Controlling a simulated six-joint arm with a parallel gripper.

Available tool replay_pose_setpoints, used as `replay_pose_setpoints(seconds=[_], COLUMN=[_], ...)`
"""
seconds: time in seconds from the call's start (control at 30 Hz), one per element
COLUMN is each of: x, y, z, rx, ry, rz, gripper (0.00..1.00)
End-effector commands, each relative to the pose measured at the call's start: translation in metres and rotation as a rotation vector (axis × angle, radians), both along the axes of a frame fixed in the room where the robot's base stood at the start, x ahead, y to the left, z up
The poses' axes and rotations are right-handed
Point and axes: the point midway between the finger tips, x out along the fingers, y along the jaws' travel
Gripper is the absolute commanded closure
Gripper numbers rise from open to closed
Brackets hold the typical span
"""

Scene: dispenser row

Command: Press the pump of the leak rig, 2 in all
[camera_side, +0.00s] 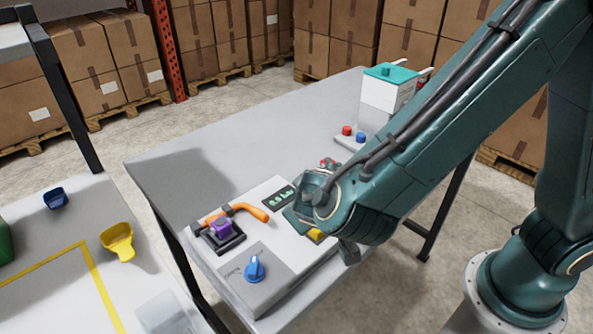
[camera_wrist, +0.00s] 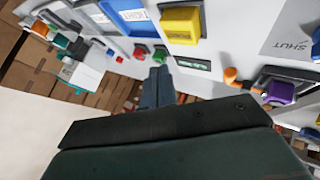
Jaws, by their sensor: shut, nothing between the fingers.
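The leak rig is a grey-white panel box (camera_side: 262,205) on the table in the side view. It carries a blue knob (camera_side: 255,269), a purple block (camera_side: 221,227) in a black holder, an orange lever (camera_side: 250,212) and a small display (camera_side: 281,195). A yellow block (camera_wrist: 181,24), which may be the pump, shows in the wrist view; in the side view my arm mostly hides it. My gripper (camera_wrist: 160,70) is shut and empty. In the wrist view its fingertips appear just below the green button (camera_wrist: 161,53) and red button (camera_wrist: 140,52). I cannot tell whether they touch anything.
A white dispenser with a teal lid (camera_side: 389,73) stands at the table's far end, near a red and a blue button (camera_side: 361,137). The grey table (camera_side: 180,170) is bare at the left. A separate bench at left holds a yellow scoop (camera_side: 118,240) and blue cup (camera_side: 56,198).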

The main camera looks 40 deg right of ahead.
Motion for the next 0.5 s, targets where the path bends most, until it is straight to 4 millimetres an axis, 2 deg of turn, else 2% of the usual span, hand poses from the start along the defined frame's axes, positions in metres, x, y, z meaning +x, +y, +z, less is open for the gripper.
replay_pose_setpoints(seconds=[0.23,0.5], x=[0.000,0.000], y=[0.001,0.000], z=[0.017,0.022], rx=[0.001,0.000], ry=[-0.001,0.001], rz=[0.000,0.000], gripper=[1.00,1.00])
